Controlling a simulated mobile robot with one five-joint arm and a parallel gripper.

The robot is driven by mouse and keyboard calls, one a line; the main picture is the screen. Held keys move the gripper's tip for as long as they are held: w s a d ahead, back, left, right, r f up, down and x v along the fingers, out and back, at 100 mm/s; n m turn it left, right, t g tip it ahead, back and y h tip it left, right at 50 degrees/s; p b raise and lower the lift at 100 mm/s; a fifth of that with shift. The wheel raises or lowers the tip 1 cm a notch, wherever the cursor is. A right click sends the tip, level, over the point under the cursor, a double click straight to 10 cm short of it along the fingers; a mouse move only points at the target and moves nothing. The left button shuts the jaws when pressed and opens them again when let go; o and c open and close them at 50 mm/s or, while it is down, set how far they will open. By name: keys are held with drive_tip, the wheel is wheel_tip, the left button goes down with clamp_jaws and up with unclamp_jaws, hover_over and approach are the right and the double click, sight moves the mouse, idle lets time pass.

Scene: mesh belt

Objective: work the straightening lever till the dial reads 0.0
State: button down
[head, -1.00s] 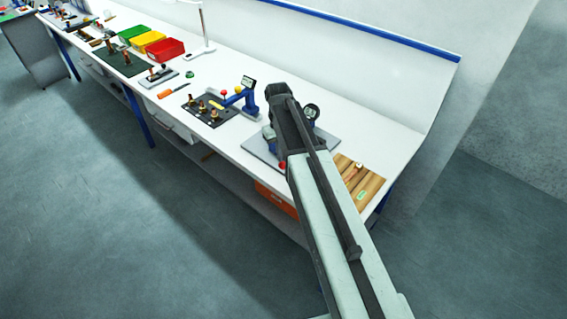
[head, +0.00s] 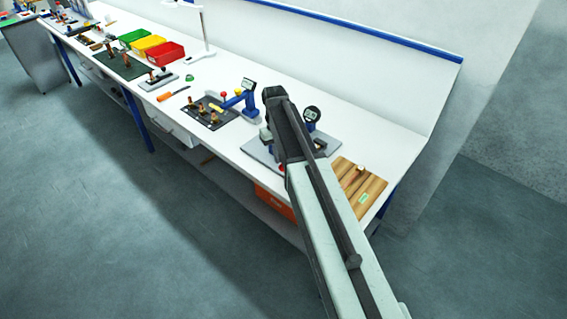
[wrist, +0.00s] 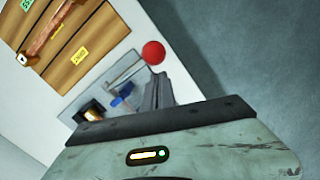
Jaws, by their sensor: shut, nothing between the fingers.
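A red ball knob (wrist: 153,53) on a thin metal rod, which looks like the lever, shows in the wrist view. A red spot, likely the same knob, shows beside my arm in the head view (head: 283,168). My gripper (wrist: 158,82) is shut and empty, just below the knob in the wrist view, apparently apart from it. In the head view my arm hides the gripper and part of the fixture.
A wooden board (head: 347,177) lies right of the fixture, near the bench end. Red (head: 167,53), yellow and green bins stand farther left. The floor in front is clear.

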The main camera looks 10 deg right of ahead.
drive_tip(key=shift+r, duration=0.1)
wheel_tip(320, 180, up, 8)
drive_tip(key=p, duration=0.7)
drive_tip(key=shift+w+a+f+p, duration=0.15)
drive_tip(key=shift+w+f+p, duration=0.05)
drive_tip(key=shift+w+p, duration=0.2)
